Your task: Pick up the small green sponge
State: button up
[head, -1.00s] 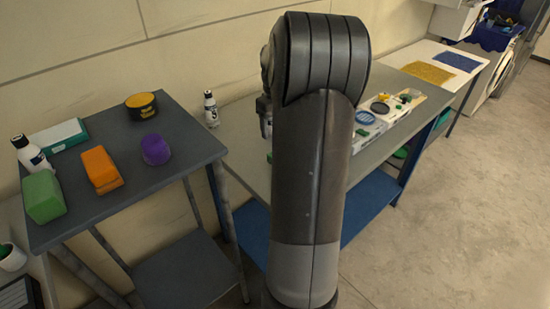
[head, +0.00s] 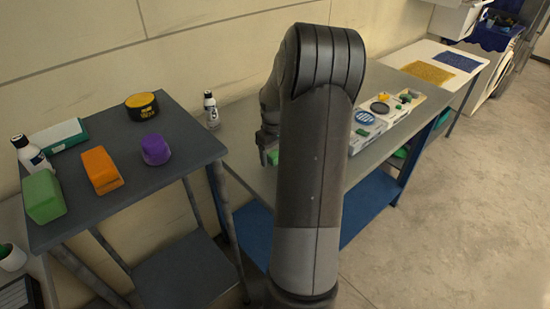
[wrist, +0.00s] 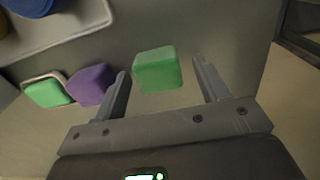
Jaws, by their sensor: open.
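A small green sponge (wrist: 158,72), block-shaped, lies on the grey bench top in the wrist view. My gripper (wrist: 160,75) is open, with one finger to the left of the sponge and one to the right. The wrist view does not settle how deep the fingers reach around it. In the head view a bit of the green sponge (head: 273,157) shows beside my gripper (head: 267,143); my arm hides the rest.
A purple block (wrist: 91,85) and another green piece in a shallow dish (wrist: 28,83) lie left of the sponge. A bottle (head: 211,110) stands at the bench back.

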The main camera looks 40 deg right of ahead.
jog(key=shift+c, duration=0.4)
jog(key=c, duration=1)
jog(key=shift+o, duration=0.2)
jog(key=shift+r, duration=0.2)
